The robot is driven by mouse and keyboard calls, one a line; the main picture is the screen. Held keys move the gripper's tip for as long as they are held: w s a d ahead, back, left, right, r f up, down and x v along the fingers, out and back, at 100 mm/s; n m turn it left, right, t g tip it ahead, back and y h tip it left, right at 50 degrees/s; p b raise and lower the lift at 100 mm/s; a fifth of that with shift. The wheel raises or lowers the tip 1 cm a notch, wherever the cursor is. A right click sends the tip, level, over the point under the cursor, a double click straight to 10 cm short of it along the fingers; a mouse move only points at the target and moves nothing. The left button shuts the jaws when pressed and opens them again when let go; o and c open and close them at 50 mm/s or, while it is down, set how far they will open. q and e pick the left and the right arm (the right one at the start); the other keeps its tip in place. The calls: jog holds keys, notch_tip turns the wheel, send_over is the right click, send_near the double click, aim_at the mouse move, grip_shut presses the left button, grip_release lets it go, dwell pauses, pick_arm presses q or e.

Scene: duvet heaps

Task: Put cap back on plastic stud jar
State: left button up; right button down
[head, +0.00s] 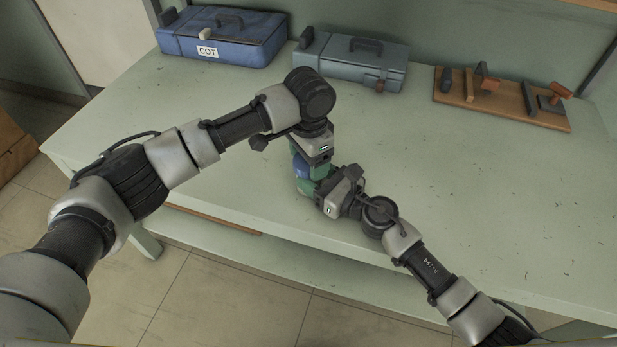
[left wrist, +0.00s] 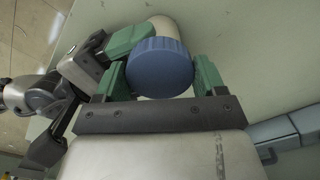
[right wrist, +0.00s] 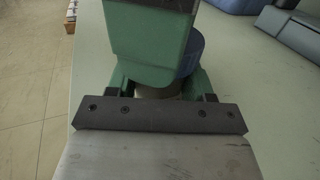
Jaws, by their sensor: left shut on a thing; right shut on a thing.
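The blue ribbed cap (left wrist: 160,70) is between the green fingers of my left gripper (left wrist: 163,78), which is shut on it. The pale jar (left wrist: 170,30) is directly behind the cap in the left wrist view, in line with it. My right gripper (right wrist: 158,88) is shut on the jar body, mostly hidden by a green left finger in the right wrist view. The cap (right wrist: 191,52) shows there beside that finger. In the head view the cap (head: 301,166) is a small blue patch between both grippers. I cannot tell whether the cap is seated or only touching.
The pale green table (head: 480,190) is clear around the grippers. A blue case (head: 225,38) labelled COT, a grey-blue case (head: 350,60) and a wooden board (head: 500,108) with stamp-like tools stand along the back. The table's front edge is close below my right gripper.

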pick_arm(q)
jog(key=o, duration=1)
jog(key=shift+r, duration=2.3)
jog(key=shift+c, duration=0.2)
